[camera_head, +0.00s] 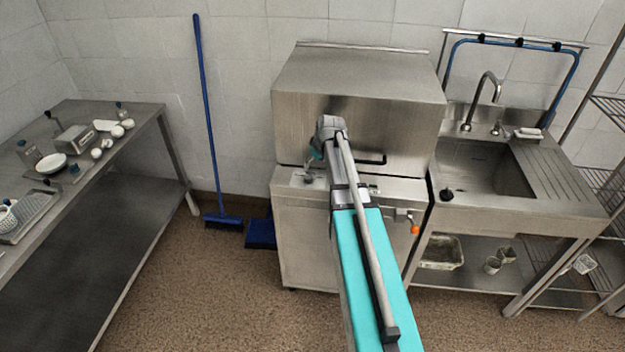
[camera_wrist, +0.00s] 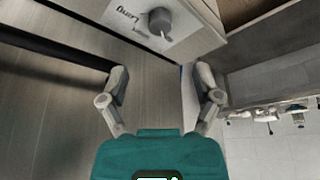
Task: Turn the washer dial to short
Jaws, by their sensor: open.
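The steel washer (camera_head: 345,85) stands against the back wall, its hood above a front control panel. In the wrist view the grey round dial (camera_wrist: 160,20) sits on a pale label plate (camera_wrist: 186,22) at the top. "Long" is printed left of the dial; a smaller word below it is too small to read. A light pointer on the dial faces down in the picture. In the head view the dial (camera_head: 308,179) is small, at the panel's left. My gripper (camera_wrist: 160,78) is open and empty, its fingers apart and short of the dial. In the head view my arm partly hides it.
A dark handle bar (camera_head: 371,160) crosses the hood's front. An orange knob (camera_head: 414,230) is at the washer's front right. A sink (camera_head: 485,165) stands right; a steel table (camera_head: 75,215) with dishes stands left. A blue broom (camera_head: 208,120) leans on the wall.

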